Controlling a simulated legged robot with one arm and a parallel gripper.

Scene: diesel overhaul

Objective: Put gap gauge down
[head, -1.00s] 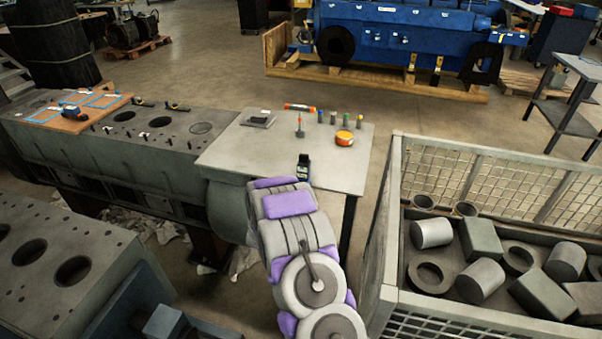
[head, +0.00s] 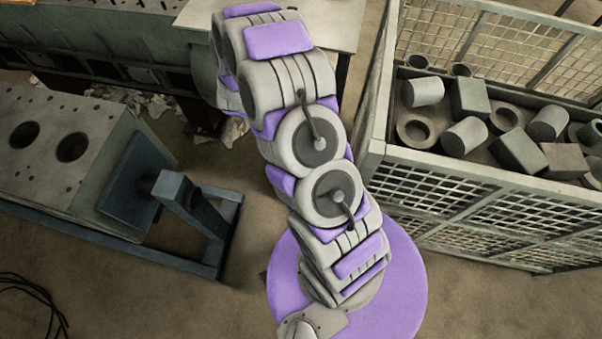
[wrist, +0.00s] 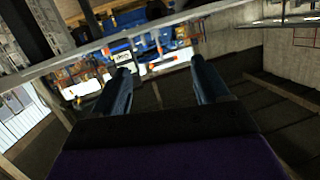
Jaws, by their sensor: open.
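In the wrist view my gripper (wrist: 162,76) has its two dark fingers spread apart. I see nothing held between them. No gap gauge can be made out in either current view. In the head view only a corner of the light grey table (head: 343,30) shows at the top, beside my arm. The rest of its top is out of frame, and so is my gripper. The wrist view looks past a long pale edge (wrist: 90,65) towards blue machinery (wrist: 140,48) in the distance.
A mesh-sided crate (head: 440,172) with several grey metal parts stands at the right. A grey engine block (head: 50,150) lies at the left, with a blue-grey stand (head: 195,215) beside it. Bare floor shows at the lower left. Black cables (head: 35,300) lie there.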

